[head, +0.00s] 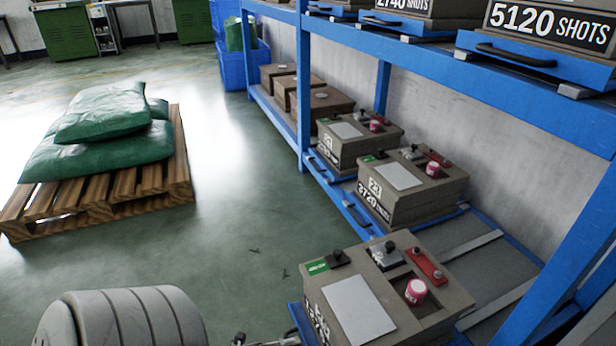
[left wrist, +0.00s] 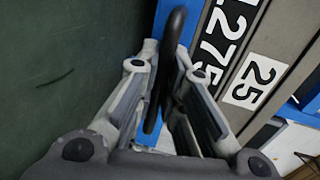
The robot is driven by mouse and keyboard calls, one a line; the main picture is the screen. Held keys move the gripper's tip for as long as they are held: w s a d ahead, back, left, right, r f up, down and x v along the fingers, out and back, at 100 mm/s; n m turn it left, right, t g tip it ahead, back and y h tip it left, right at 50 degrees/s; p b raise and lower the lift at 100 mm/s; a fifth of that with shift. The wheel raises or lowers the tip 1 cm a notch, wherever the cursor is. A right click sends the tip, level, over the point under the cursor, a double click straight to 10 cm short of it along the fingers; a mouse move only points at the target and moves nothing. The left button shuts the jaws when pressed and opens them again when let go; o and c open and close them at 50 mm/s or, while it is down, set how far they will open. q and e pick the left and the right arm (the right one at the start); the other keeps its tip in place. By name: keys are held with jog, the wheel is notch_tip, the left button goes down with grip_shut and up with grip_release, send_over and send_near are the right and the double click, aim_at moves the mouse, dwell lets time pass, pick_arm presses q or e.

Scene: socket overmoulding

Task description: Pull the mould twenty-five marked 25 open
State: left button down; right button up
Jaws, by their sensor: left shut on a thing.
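The mould marked 25 (left wrist: 254,80) shows its number plate and a black plate reading 1275 in the left wrist view. In the head view the nearest grey-brown mould (head: 365,300) appears to be this one; its front plate is partly cut off. It sits on a blue tray (head: 297,313) that juts out past the shelf front into the aisle. My left gripper (left wrist: 166,92) is shut on the tray's black handle (left wrist: 173,40). In the head view only a bit of the left gripper (head: 266,339) shows at the bottom edge. My right gripper is out of view.
Another mould, marked 23 (head: 400,182), stands farther back on the blue rack (head: 303,75), with more moulds beyond. An upper shelf carries a mould reading 5120 shots (head: 560,25). A pallet (head: 100,200) with green sacks stands left. The aisle floor (head: 240,240) is clear.

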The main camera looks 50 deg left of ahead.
pick_arm(q)
jog(key=shift+s+a, duration=0.2)
jog(key=shift+s, duration=0.35)
jog(key=c, duration=1.5)
grip_release()
jog(key=v, duration=1.2)
